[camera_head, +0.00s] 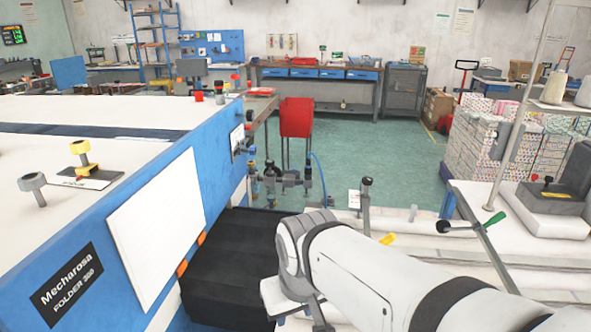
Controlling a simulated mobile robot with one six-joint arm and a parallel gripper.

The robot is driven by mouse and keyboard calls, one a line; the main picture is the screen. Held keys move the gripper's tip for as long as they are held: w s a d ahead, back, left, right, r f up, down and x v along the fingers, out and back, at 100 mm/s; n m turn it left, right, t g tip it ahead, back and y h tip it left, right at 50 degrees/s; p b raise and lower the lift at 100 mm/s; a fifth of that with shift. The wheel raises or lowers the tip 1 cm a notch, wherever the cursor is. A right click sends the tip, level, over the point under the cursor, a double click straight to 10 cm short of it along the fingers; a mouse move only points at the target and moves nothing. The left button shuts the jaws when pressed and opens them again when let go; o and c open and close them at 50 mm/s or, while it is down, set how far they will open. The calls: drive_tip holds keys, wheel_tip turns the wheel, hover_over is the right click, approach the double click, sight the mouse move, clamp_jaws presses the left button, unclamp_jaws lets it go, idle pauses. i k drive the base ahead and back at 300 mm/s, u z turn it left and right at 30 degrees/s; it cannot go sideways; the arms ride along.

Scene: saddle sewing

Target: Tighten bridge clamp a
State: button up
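No label marks bridge clamp a, and I cannot tell for sure which part it is. A yellow knob (82,154) stands on a thin dark plate (92,179) on the white top of the blue folder machine (190,190) at the left. A grey knob (33,182) on a tilted post stands to its left. At the right, a bar with a green handle (494,220) and a black knob (443,226) crosses a white bench. My white arm reaches in from the lower right and bends down at the bottom centre. My gripper's fingers are not visible.
The white bench (470,195) fills the right, with a dark-topped post (366,190) at its left end. A black ribbed surface (235,255) lies between machine and arm. A red bin (297,118) stands behind. Green floor (385,155) is open beyond.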

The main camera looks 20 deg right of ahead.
sight(367, 181)
drive_tip(key=k, duration=1.6)
drive_tip(key=z, duration=1)
drive_tip(key=i, duration=1.5)
